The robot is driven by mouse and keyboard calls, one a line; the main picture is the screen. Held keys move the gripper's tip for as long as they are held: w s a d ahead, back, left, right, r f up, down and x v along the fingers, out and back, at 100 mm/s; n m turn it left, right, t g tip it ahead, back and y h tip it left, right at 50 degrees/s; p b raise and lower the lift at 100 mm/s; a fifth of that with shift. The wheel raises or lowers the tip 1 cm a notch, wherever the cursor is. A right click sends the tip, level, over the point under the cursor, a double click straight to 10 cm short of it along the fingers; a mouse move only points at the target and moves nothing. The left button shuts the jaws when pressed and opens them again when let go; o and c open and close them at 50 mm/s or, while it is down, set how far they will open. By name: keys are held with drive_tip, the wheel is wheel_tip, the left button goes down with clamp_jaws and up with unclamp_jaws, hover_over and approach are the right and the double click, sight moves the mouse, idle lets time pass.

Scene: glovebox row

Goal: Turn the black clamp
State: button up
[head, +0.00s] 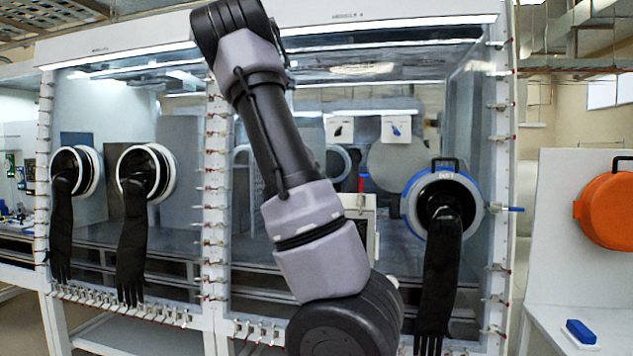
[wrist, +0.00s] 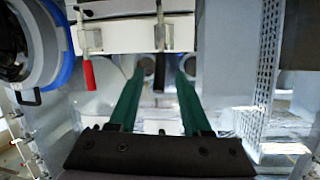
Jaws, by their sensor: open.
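In the wrist view, my gripper (wrist: 160,72) is open, with two green fingers pointing up the picture. A black clamp handle (wrist: 158,76) hangs from a metal bracket on a white box edge. It appears in the gap between the fingertips, apart from both; I cannot tell whether it is at their depth. A red-handled clamp (wrist: 88,76) hangs on the same edge to the left, outside the fingers. In the head view, my arm hides the gripper and the black clamp.
A blue-ringed glove port (head: 443,200) with a black glove (head: 438,275) is right of my arm. Two more gloved ports are at left. In the wrist view, a perforated metal panel (wrist: 264,60) stands right of the fingers. An orange round cover (head: 608,210) is far right.

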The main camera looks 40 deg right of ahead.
drive_tip(key=shift+v, duration=2.75)
